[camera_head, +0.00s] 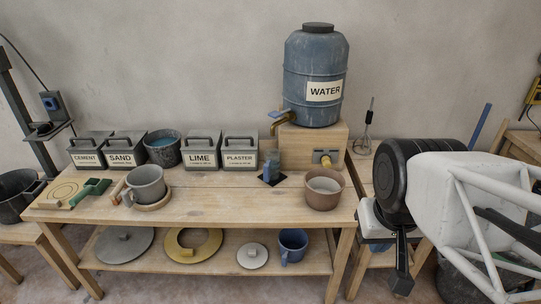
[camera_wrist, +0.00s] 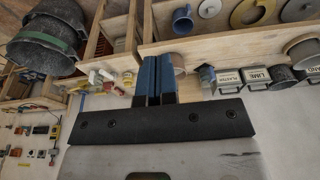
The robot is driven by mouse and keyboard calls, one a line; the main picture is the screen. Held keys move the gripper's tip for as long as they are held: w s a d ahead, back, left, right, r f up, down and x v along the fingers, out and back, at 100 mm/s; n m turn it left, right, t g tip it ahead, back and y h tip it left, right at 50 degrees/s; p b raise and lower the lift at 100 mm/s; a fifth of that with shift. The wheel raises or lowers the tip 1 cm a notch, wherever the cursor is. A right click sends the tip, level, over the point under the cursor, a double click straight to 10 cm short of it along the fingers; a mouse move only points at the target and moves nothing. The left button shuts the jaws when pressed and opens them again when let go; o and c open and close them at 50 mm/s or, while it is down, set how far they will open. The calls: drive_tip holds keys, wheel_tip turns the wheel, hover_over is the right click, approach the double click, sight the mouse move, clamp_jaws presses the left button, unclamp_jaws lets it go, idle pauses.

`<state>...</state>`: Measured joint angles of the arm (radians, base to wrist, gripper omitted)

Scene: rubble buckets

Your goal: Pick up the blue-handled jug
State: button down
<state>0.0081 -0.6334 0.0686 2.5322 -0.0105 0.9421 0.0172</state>
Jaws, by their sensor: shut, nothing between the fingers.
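A blue mug-like jug (camera_head: 293,245) with a blue handle stands upright on the lower shelf, right of a grey lid. It also shows upside down at the top of the wrist view (camera_wrist: 183,20). A grey jug (camera_head: 147,185) with a grey handle stands on a round wooden board on the table. My gripper (camera_wrist: 155,62) shows blue fingers close together, shut and empty. It is apart from both jugs. In the head view my arm is at the right, and I cannot make out the fingertips there.
The blue water barrel (camera_head: 316,80) stands on a wooden box at the back right. A brown pot (camera_head: 324,189) is at the table's right end. Labelled boxes (camera_head: 202,152) line the back. A yellow ring (camera_head: 193,246) lies on the shelf. The middle front tabletop is clear.

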drive_tip(key=c, duration=1.8)
unclamp_jaws()
drive_tip(key=o, duration=1)
drive_tip(key=m+g, duration=0.3)
drive_tip(key=m, duration=0.1)
hover_over(266, 165)
drive_tip(key=f, duration=2.1)
drive_tip(key=shift+s+d+f, duration=0.2)
drive_tip(key=shift+d+f, duration=0.05)
drive_tip(key=shift+f, duration=0.1)
drive_tip(key=shift+w+a+f, duration=0.2)
drive_tip(key=shift+w+f, duration=0.05)
drive_tip(key=shift+f, duration=0.1)
